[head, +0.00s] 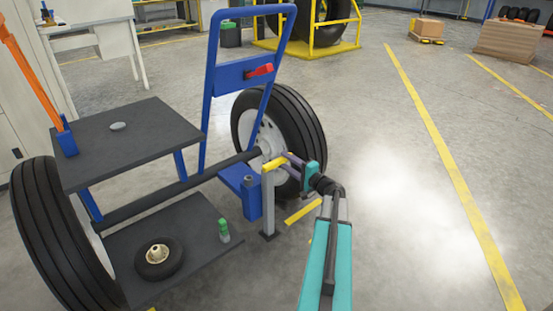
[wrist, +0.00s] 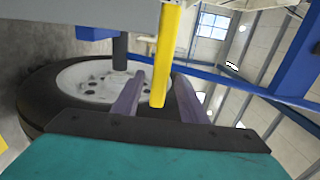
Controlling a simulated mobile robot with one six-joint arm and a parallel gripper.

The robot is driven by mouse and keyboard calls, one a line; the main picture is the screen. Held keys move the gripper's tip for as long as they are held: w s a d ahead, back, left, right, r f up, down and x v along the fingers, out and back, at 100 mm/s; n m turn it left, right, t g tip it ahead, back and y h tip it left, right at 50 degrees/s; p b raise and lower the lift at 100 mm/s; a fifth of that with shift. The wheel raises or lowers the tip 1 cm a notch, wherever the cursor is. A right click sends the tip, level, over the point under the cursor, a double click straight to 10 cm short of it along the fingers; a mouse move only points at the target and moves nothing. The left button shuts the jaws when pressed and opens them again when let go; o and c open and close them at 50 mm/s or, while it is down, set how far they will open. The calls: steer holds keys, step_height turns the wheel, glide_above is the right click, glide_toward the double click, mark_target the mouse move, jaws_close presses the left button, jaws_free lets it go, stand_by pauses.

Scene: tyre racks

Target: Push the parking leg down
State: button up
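The parking leg (head: 268,205) is an upright grey post beside the blue sleeve (head: 252,197) of the cart, near its right wheel. Its foot appears to be at the floor, but I cannot tell whether it touches. A yellow handle (head: 273,163) sticks out near its top; it also shows in the wrist view (wrist: 166,60). My gripper (head: 286,163) is at this handle. In the wrist view, my gripper's purple fingers (wrist: 160,80) stand apart on both sides of the yellow handle, with visible gaps. My gripper is open and holds nothing.
The cart's black wheel (head: 297,125) is close behind my gripper. The blue frame (head: 210,110) rises at the left. The upper shelf (head: 130,145) holds a grey item. The lower shelf (head: 190,235) holds a small wheel and a green-topped bottle. The floor to the right is clear.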

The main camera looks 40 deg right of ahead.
steer(key=w+b, duration=0.1)
steer(key=w, duration=0.5)
steer(key=shift+w+d, duration=0.2)
steer(key=shift+w, duration=0.15)
steer(key=shift+c, duration=0.3)
jaws_close()
